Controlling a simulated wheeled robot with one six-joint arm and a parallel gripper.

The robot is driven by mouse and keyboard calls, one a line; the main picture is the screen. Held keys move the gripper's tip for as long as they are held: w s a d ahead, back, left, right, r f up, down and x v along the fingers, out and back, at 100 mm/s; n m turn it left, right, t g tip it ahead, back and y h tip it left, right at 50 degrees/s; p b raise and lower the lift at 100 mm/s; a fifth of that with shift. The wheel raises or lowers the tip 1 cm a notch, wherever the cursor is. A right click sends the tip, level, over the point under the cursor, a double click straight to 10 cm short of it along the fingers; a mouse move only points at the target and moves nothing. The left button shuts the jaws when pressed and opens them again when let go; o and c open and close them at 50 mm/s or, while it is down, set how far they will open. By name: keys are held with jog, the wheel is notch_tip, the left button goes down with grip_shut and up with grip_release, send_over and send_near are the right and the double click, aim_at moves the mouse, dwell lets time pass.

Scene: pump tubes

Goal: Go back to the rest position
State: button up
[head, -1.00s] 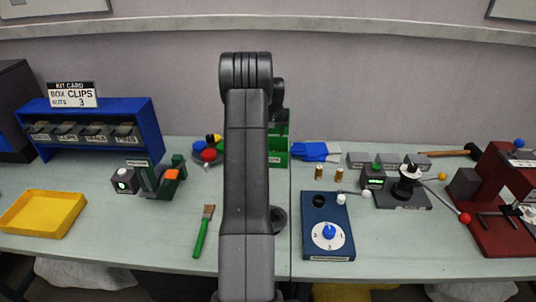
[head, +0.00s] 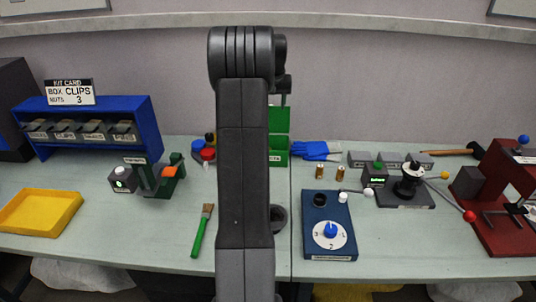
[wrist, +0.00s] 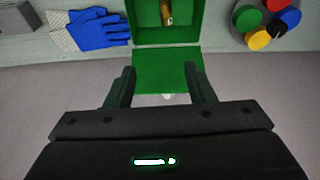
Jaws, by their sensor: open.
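My gripper shows in the wrist view (wrist: 163,85) with its two fingers spread apart and nothing between them. In the head view my arm stands upright in the middle and hides part of the bench. The green box (head: 278,135) shows just right of the arm.
Blue gloves (head: 316,151) lie right of the green box. A blue dial panel (head: 329,215), two brass cylinders (head: 320,172) and a red press (head: 500,215) stand to the right. A yellow tray (head: 40,212), a blue rack (head: 155,125) and a green brush (head: 202,232) are on the left.

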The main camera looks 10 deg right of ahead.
jog(key=shift+r, duration=0.1)
jog(key=a+p+x, duration=0.1)
jog(key=p+x, duration=0.2)
jog(key=x, duration=1)
jog(key=shift+d+r+p, duration=0.25)
jog(key=shift+r+p, duration=0.3)
jog(key=shift+r, duration=0.35)
jog(key=shift+d+r+p, duration=0.2)
jog(key=shift+r+p, duration=0.35)
jog(key=shift+r, duration=0.35)
